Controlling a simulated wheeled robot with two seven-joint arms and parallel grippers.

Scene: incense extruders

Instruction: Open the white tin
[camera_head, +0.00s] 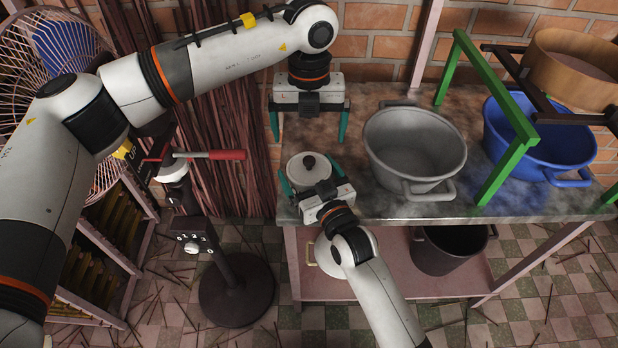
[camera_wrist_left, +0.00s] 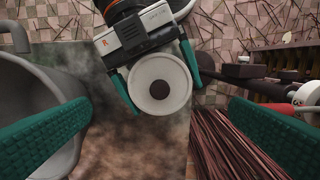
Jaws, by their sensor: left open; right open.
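The white tin (camera_head: 302,176) stands near the left end of the metal worktop, with its round white lid on and a dark knob at the lid's centre. It also shows from above in the left wrist view (camera_wrist_left: 160,66). My right gripper (camera_head: 311,177) is open low at the tin, with one teal finger on each side; whether the fingers touch it I cannot tell. My left gripper (camera_head: 309,125) is open and empty, pointing down above the worktop behind the tin. Its two fingers frame the left wrist view, with the tin beyond them.
A grey two-handled pot (camera_head: 414,145) stands right of the tin. A green frame (camera_head: 505,110) and a blue basin (camera_head: 560,140) are farther right. Bundled sticks and a lever stand (camera_head: 235,285) with a red-handled lever are left of the worktop (camera_head: 380,203).

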